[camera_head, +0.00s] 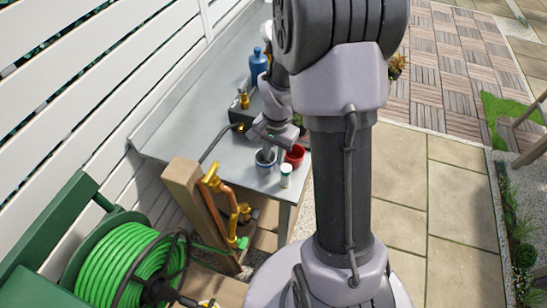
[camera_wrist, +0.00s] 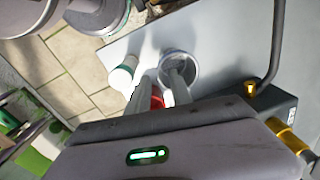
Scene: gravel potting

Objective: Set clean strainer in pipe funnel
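A grey metal cup-like vessel (camera_head: 265,161), possibly the strainer, stands near the front corner of the metal bench. In the wrist view its round rim (camera_wrist: 192,56) shows at the fingertips. My gripper (camera_head: 277,148) is just above and behind it, pointing down. In the wrist view the two fingers of my gripper (camera_wrist: 162,88) are apart, with part of a red pot (camera_wrist: 157,102) showing between them. The right finger overlaps the cup's opening; I cannot tell whether it touches. I cannot make out a pipe funnel in either view.
The red pot (camera_head: 296,154) and a white bottle with a green cap (camera_head: 286,176) stand close beside the cup. A dark box with brass fittings (camera_head: 240,113) and a blue bottle (camera_head: 258,66) are farther back. A copper pipe (camera_head: 223,203) on a wooden post stands before the bench, near a green hose reel (camera_head: 120,265).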

